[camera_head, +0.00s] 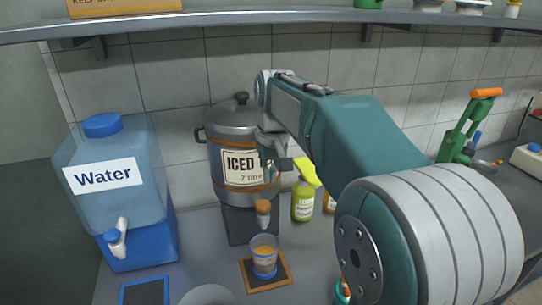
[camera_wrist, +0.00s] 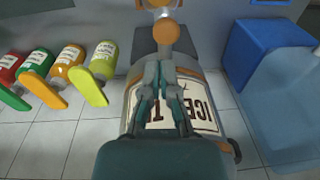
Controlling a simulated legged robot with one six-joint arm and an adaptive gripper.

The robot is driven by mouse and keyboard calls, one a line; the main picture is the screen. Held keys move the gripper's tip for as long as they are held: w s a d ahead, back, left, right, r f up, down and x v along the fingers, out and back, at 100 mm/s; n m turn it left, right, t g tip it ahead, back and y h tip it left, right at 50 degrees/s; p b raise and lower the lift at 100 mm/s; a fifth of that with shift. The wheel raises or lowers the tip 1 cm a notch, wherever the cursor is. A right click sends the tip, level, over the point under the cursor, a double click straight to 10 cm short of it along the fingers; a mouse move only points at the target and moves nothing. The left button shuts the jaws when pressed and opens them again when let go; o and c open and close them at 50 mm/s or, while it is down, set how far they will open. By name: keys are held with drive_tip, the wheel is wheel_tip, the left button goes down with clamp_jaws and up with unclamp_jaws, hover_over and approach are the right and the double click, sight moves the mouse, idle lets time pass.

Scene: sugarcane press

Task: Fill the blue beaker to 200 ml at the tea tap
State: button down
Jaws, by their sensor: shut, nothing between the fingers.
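The blue beaker (camera_head: 264,262) stands upright on a wood-framed dark pad (camera_head: 285,270), directly below the tea tap (camera_head: 263,208). It holds some amber liquid; its level against the marks is too small to read. The tea tap has an orange-brown knob, which also shows in the wrist view (camera_wrist: 167,32). The tap belongs to the metal iced tea urn (camera_head: 232,150). My gripper (camera_wrist: 165,65) is shut and empty in front of the urn, with its fingertips close to the tap knob. Whether they touch it, and whether tea flows, I cannot tell.
A water dispenser (camera_head: 110,170) stands at the left, with another framed pad (camera_head: 145,291) before it. Several bottles, including a yellow-green one (camera_head: 303,203), stand right of the urn. A green press (camera_head: 462,130) is farther right. A shelf (camera_head: 230,20) runs overhead.

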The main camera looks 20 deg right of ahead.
wheel_tip(320, 180, up, 5)
drive_tip(key=shift+s, duration=0.1)
idle(1.3)
drive_tip(key=s+f+t, duration=0.1)
drive_tip(key=s+f, duration=0.2)
drive_tip(key=s, duration=0.4)
drive_tip(key=s+f+t, duration=0.2)
drive_tip(key=s+f, duration=0.2)
drive_tip(key=s, duration=0.4)
drive_tip(key=s+a+f+t, duration=0.1)
drive_tip(key=s+f+t, duration=0.1)
drive_tip(key=s, duration=0.6)
drive_tip(key=shift+f+h, duration=0.3)
drive_tip(key=shift+f, duration=0.55)
